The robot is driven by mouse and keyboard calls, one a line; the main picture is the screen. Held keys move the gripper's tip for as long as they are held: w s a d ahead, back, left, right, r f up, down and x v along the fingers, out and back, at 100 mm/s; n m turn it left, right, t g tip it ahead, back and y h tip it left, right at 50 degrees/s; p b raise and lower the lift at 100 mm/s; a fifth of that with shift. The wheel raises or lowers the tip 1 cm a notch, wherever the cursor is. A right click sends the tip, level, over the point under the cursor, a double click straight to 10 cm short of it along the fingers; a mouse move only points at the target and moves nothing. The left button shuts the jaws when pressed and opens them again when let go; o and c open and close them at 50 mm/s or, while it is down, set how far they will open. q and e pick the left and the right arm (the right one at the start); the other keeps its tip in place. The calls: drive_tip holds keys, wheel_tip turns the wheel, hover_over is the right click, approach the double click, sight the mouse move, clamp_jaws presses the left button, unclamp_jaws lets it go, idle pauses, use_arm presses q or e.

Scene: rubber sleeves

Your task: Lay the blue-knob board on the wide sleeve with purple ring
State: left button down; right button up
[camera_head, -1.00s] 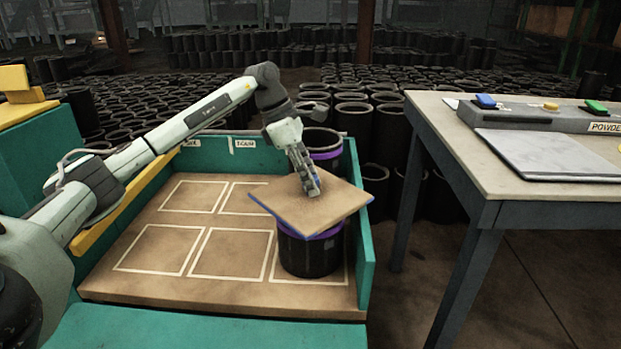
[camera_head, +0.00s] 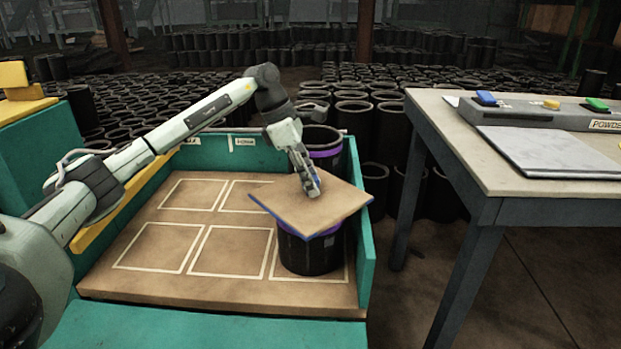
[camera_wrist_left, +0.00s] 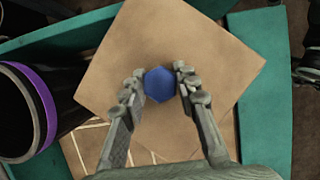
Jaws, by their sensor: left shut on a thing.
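The blue-knob board (camera_head: 330,208) is a flat brown square with blue edges. It lies over the top of a black sleeve with a purple ring (camera_head: 310,254) at the front right of the tray, hiding most of that ring and the sleeve's mouth. My left gripper (camera_head: 313,190) is shut on the board's knob. The left wrist view shows the blue knob (camera_wrist_left: 159,85) between its fingers. Whether the board rests fully on the sleeve cannot be told. A second purple-ringed black sleeve (camera_head: 322,146) stands open behind it. My right gripper is not in view.
The tray (camera_head: 180,283) has white outlined squares and teal walls; its left and middle squares are empty. A table (camera_head: 455,130) at right carries a grey panel with coloured knobs and a pale board (camera_head: 545,152). Many black sleeves fill the floor behind.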

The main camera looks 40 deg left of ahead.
use_arm(q)
drive_tip(key=shift+f, duration=0.25)
drive_tip(key=c, duration=1.1)
unclamp_jaws()
drive_tip(key=shift+o, duration=0.2)
